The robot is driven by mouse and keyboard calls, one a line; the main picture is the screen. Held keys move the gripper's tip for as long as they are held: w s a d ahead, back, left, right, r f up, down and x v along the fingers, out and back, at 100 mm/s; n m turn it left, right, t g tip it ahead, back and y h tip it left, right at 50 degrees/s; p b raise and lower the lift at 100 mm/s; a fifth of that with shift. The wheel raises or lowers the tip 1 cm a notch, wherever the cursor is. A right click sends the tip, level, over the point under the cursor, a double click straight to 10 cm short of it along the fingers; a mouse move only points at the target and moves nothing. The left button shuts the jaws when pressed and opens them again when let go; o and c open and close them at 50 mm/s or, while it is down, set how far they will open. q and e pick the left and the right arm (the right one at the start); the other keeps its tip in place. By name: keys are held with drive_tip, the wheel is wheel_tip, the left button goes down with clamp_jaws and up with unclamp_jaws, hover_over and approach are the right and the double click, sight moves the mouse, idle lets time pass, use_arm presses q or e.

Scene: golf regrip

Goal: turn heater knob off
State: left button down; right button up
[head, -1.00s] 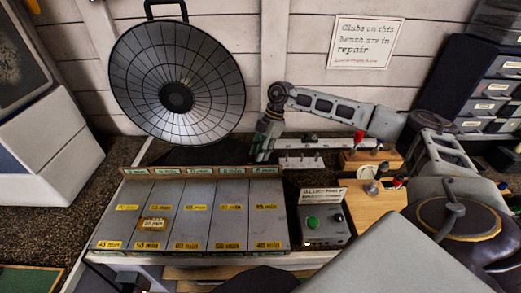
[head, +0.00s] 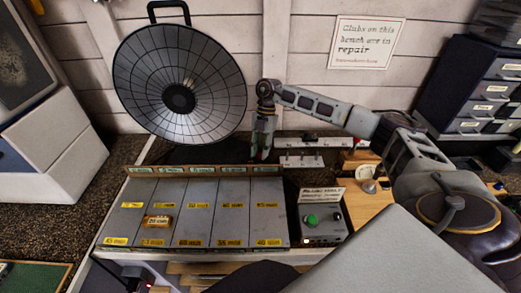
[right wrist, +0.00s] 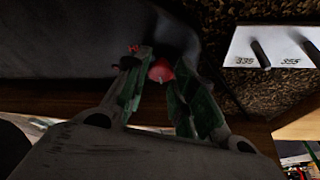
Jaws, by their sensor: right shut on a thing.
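The heater is a round dark dish (head: 140,75) with a ribbed face, standing at the back left against the wall. My right gripper (head: 262,155) points down just right of the dish's lower edge. In the right wrist view, a red knob (right wrist: 161,72) with a pale mark sits between the fingertips of my right gripper (right wrist: 159,82), beside the heater's dark base (right wrist: 80,45). The fingers are closed on the knob. In the head view the gripper hides the knob. My left gripper is out of view.
A grey sorting tray (head: 196,212) with yellow labels lies in front of the heater. A control box (head: 318,226) with a green button stands to its right. A white peg rack (head: 305,161) is close right of the gripper. A wooden block (head: 365,200) lies further right.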

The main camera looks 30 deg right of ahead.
idle(0.4)
drive_tip(key=o, duration=1)
drive_tip(key=shift+v, duration=6)
drive_tip(key=shift+s+a, duration=0.1)
drive_tip(key=shift+a, duration=0.05)
